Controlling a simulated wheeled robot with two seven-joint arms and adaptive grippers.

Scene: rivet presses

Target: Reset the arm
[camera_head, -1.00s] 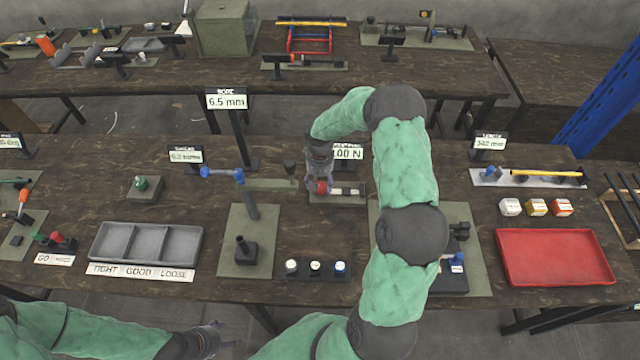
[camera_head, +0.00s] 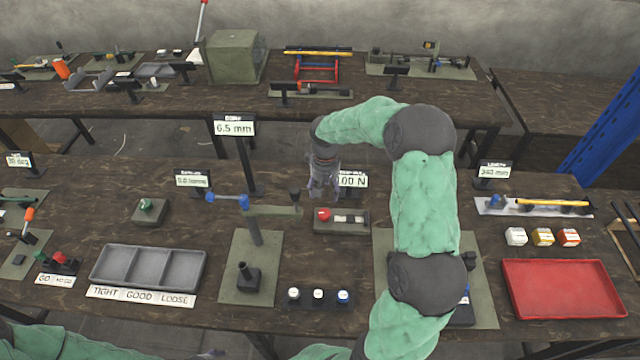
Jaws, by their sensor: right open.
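My right arm, in a green cover, reaches over the middle of the front table in the head view. Its gripper (camera_head: 323,189) hangs fingers down, open and empty. It is above and behind a small block (camera_head: 341,221) that bears a red-ended part (camera_head: 323,214), apart from it in the picture. My left arm lies along the bottom left edge; only a bit of the left gripper (camera_head: 214,354) shows at the bottom edge, too little to judge its jaws.
A grey three-part tray (camera_head: 148,288) stands left and a red tray (camera_head: 563,315) right. Three small capped pieces (camera_head: 318,295) sit in front.

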